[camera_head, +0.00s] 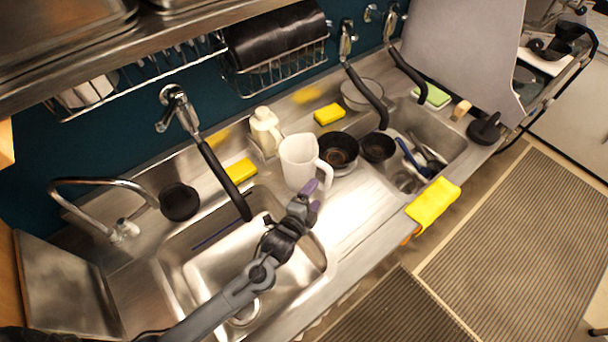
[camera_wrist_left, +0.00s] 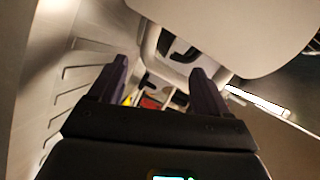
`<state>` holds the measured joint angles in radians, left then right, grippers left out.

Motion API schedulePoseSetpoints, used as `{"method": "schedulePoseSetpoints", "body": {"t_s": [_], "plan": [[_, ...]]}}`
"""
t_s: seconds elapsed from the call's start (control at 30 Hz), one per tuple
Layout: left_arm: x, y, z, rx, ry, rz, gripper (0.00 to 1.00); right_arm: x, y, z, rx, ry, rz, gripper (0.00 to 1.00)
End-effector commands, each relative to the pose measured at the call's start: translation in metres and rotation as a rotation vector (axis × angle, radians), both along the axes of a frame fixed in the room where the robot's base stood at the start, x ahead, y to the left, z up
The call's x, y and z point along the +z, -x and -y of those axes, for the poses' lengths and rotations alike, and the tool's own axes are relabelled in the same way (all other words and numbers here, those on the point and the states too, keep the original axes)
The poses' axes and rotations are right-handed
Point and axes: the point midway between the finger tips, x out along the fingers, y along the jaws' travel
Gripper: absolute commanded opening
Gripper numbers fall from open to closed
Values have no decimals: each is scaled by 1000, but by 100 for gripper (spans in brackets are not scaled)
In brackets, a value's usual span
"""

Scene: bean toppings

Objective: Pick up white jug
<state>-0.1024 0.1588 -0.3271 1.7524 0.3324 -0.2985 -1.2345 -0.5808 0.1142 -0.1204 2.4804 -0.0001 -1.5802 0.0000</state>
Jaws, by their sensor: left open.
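The white jug (camera_head: 298,165) stands upright on the steel counter between the two sinks, its handle on its right side. My left gripper (camera_head: 310,192) is just in front of the jug, close to its handle. In the left wrist view, a large pale rounded surface that looks like the jug (camera_wrist_left: 225,30) fills the upper right. A pale loop that looks like its handle shows beyond and between the spread fingers of the left gripper (camera_wrist_left: 160,72). The fingers are open, with nothing clearly held. I cannot tell whether they touch the handle. My right gripper is not in view.
Black bowls (camera_head: 338,148) sit close to the jug's right, and a white bottle (camera_head: 265,130) stands behind it. A black spray handle (camera_head: 222,178) hangs over the left sink (camera_head: 295,262). Yellow sponges (camera_head: 328,114) and a yellow cloth (camera_head: 433,204) lie nearby.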

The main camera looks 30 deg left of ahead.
Motion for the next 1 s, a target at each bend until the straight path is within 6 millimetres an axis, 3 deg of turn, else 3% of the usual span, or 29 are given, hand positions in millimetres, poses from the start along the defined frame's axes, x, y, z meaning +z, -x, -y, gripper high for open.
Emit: {"method": "schedulePoseSetpoints", "body": {"t_s": [0.17,0.5,0.83,1.0], "plan": [[-2,-10,0,0,1,0,77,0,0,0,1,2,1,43],[-13,-48,1,0,1,0,77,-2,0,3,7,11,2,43],[-14,-53,1,0,0,0,77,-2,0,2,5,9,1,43],[-14,-52,1,0,0,0,51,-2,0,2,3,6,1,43]]}}
